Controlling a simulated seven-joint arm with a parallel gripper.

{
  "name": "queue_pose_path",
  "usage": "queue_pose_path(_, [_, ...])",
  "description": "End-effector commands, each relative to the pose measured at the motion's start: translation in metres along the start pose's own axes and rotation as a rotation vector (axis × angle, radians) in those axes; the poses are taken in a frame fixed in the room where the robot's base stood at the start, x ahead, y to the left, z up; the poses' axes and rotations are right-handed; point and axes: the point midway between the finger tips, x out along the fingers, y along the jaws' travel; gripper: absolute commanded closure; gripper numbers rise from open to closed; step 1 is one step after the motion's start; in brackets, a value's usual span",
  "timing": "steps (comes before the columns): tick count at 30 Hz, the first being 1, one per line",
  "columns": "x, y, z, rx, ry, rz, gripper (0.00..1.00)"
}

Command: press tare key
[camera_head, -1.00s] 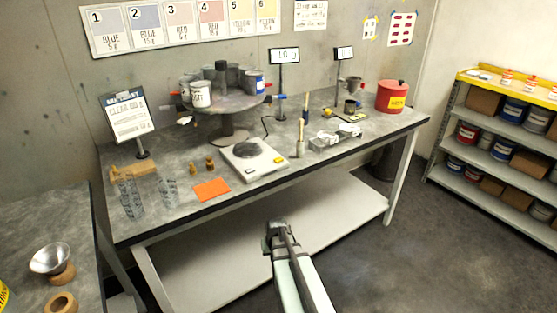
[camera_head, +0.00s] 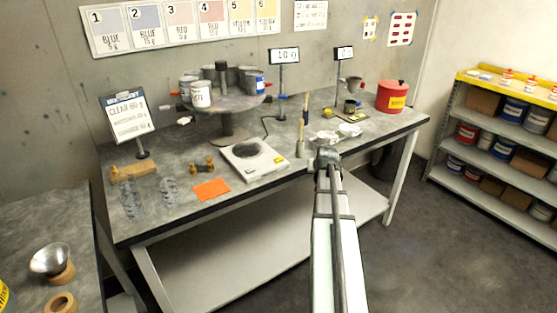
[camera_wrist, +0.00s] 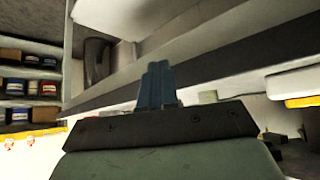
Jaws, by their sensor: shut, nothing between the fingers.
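The white balance (camera_head: 246,171) sits on the bench near its front edge. It has a dark round pan (camera_head: 248,150) and a small yellow key (camera_head: 279,159) at its front right corner. Any lettering on the key is too small to read. My gripper (camera_head: 325,153) is shut and empty, right of the balance at the bench's front edge, apart from the key. In the wrist view its blue-grey fingers (camera_wrist: 158,83) are together. That view looks upside down; a white body with a yellow part (camera_wrist: 304,102) at the right edge seems to be the balance and key.
Clear cups (camera_head: 349,130) stand just behind my gripper, with a brush (camera_head: 300,146) to their left. An orange sheet (camera_head: 212,189) lies left of the balance. A turntable of cans (camera_head: 228,102) stands behind it. The floor right of the bench is clear.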

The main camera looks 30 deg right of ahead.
Motion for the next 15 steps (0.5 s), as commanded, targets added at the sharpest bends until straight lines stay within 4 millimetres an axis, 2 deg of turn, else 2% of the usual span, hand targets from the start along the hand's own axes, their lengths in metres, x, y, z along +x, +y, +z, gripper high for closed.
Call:
queue_pose_path(1, [-0.007, 0.007, -0.015, 0.011, 0.020, 0.002, 1.00])
queue_pose_path(3, [-0.017, 0.008, -0.031, 0.031, 0.036, -0.010, 1.00])
queue_pose_path(5, [-0.025, -0.001, -0.044, 0.057, 0.038, -0.041, 1.00])
queue_pose_path(15, [-0.082, -0.095, -0.103, 0.212, -0.043, -0.315, 1.00])
